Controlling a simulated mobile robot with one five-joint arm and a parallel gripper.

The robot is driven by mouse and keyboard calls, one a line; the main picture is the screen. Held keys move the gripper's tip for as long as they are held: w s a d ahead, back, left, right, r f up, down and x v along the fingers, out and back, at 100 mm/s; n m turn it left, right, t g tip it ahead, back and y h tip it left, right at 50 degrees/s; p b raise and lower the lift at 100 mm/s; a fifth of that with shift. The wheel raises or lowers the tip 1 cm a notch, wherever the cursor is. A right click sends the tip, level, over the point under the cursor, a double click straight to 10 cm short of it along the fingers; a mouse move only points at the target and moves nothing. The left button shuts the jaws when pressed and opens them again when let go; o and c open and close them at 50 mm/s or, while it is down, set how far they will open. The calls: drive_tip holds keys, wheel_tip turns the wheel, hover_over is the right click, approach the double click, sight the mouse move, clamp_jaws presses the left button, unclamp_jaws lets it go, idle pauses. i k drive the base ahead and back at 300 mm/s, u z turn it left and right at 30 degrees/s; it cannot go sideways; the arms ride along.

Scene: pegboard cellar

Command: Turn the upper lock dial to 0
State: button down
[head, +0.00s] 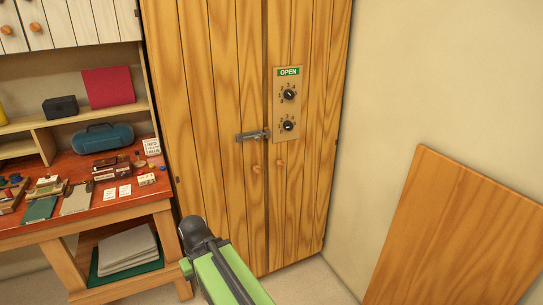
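The upper lock dial (289,95) is a small black knob with a pale pointer mark, ringed by small digits. It sits on a tan lock plate (278,110) on the right door of the tall wooden cabinet (225,110). The pointer's digit is too small to tell. The lower dial (287,126) is a similar black knob just below it. A green sign (288,72) above the dials reads OPEN. My green and black arm shows at the bottom, low in front of the cabinet and apart from the dials. My gripper's fingers are not in view.
A cluttered red-topped workbench (125,185) stands at the left. A wooden panel (450,235) leans at the right. Some floor shows between cabinet and panel.

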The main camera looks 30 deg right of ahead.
sight(288, 94)
drive_tip(key=z, duration=1.2)
